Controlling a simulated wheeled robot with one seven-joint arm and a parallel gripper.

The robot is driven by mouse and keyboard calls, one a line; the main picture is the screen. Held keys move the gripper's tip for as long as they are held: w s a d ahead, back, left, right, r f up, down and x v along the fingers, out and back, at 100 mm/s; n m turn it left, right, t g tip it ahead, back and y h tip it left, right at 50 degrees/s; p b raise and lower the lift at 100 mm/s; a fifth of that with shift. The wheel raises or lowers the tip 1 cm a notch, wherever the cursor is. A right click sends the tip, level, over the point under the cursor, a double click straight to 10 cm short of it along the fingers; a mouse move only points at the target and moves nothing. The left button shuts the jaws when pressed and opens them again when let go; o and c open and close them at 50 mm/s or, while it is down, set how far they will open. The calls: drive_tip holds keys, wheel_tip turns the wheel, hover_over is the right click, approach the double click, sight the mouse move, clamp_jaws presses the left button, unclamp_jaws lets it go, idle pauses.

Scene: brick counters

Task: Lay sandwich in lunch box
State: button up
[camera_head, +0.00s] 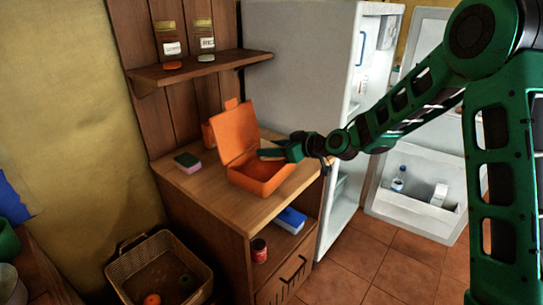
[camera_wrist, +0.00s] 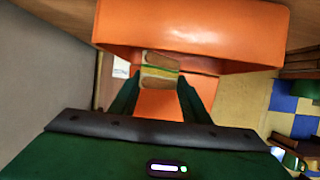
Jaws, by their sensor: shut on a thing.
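The orange lunch box (camera_head: 262,178) stands open on the wooden counter, its lid (camera_head: 236,133) raised at the back left. My gripper (camera_head: 268,153) reaches in from the right over the open box. In the wrist view my gripper (camera_wrist: 158,90) is shut on the sandwich (camera_wrist: 160,70), which shows two pale bread slices with a green and yellow filling between them. The sandwich also shows as a small strip in the head view (camera_head: 271,154). An orange wall of the lunch box (camera_wrist: 190,28) fills the top of the wrist view. I cannot tell whether the sandwich touches the box.
A pink and green sponge (camera_head: 187,162) lies on the counter (camera_head: 205,190) left of the box. A shelf (camera_head: 200,68) with two jars is above. The open fridge (camera_head: 345,60) stands at the right. A wicker basket (camera_head: 130,262) is on the floor.

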sight(271, 159)
drive_tip(key=shift+f, duration=1.1)
drive_tip(key=shift+f, duration=0.65)
drive_tip(key=o, duration=0.6)
drive_tip(key=shift+r, duration=0.1)
drive_tip(key=shift+r, duration=0.35)
drive_tip(key=v, duration=1.2)
drive_tip(key=shift+r, duration=0.25)
